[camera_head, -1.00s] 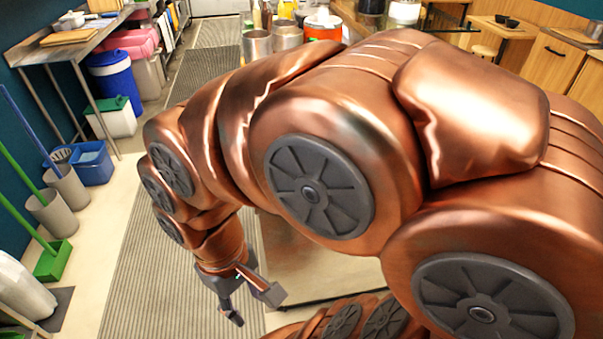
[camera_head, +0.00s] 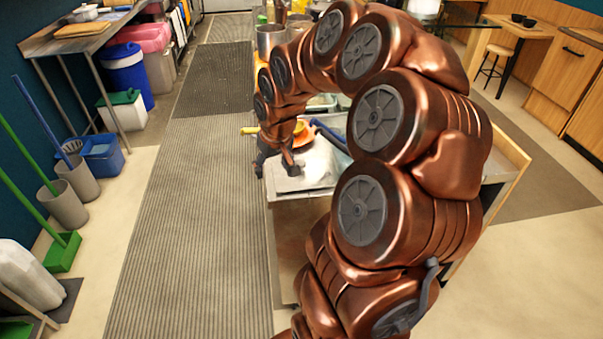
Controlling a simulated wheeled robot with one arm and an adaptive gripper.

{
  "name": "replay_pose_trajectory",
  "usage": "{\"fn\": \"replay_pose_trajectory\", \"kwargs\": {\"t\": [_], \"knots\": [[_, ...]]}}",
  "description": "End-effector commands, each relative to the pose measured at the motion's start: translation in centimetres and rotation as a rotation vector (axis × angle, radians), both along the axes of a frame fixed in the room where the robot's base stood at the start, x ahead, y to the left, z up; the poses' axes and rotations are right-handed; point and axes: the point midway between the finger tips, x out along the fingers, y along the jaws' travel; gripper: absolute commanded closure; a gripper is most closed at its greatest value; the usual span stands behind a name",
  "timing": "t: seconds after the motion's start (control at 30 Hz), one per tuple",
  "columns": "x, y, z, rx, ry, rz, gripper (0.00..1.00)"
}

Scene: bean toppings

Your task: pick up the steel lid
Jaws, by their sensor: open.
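My gripper (camera_head: 276,168) points down over the near left corner of the steel worktop (camera_head: 285,215), its two dark fingers apart and nothing visible between them. A flat, shiny grey steel piece (camera_head: 305,181) lies on the worktop just right of the fingers; it may be the steel lid, but its outline is unclear and partly covered by my gripper. I cannot tell whether the fingers touch it. My arm hides much of the worktop behind and to the right.
An orange dish (camera_head: 303,136) and a yellow handle (camera_head: 249,130) are behind my gripper. A steel pot (camera_head: 270,40) stands farther back. A striped floor mat (camera_head: 190,220) runs clear along the left. Blue and white bins (camera_head: 125,75) stand under the left table.

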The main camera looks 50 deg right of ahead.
Motion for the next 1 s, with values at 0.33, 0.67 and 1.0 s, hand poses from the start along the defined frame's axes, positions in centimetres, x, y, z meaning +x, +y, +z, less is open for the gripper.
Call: {"fn": "replay_pose_trajectory", "kwargs": {"t": [0.33,0.67,1.0], "knots": [[1.6,-12.4,-3.8,-0.041,-0.114,-0.164,0.37],[2.0,-13.9,-5.3,-0.048,-0.123,-0.181,0.37],[2.7,-14.1,-6.8,-0.048,-0.124,-0.18,0.37]]}}
